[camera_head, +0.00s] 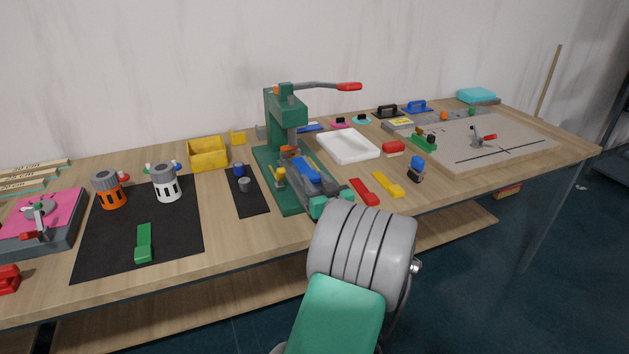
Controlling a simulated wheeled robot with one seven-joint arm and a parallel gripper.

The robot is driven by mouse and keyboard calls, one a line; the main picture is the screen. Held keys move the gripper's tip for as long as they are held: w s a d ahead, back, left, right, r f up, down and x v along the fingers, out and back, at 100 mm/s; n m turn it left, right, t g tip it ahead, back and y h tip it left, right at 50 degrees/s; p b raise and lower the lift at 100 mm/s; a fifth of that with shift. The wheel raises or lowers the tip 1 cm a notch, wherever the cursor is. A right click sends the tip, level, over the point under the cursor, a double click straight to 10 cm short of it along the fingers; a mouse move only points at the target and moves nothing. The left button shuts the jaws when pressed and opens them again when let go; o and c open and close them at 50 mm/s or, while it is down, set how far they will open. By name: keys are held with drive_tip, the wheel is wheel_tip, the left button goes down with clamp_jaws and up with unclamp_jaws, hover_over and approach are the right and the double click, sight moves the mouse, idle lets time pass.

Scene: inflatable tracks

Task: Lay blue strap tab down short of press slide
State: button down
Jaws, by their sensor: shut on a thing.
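The green press (271,115) stands mid-bench, with its lever raised to the right and a red grip at the end. A blue strap tab (308,171) shows over the front of the press base, in line with the press slide. My gripper (316,188) reaches in from the front and is shut on the blue strap tab. My own arm hides much of the gripper, and its fingertips are hard to make out. I cannot tell whether the tab touches the slide.
A red tab (364,192) and a yellow tab (388,184) lie right of the press. A green tab (143,243) lies on the black mat (180,240) at left. A white tray (348,146) and a blue-topped stamp (416,168) are to the right.

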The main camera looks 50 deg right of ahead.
drive_tip(key=shift+f+b, duration=0.15)
drive_tip(key=shift+b, duration=0.15)
drive_tip(key=c, duration=0.9)
unclamp_jaws()
drive_tip(key=shift+c, duration=0.2)
drive_tip(key=shift+r, duration=0.2)
drive_tip(key=shift+s+a+p, duration=0.1)
drive_tip(key=shift+s+p, duration=0.1)
drive_tip(key=shift+p, duration=0.1)
drive_tip(key=b+v, duration=0.1)
drive_tip(key=v, duration=1)
drive_tip(key=shift+s+a+b, duration=0.25)
drive_tip(key=shift+s+b, duration=0.05)
drive_tip(key=shift+b, duration=0.05)
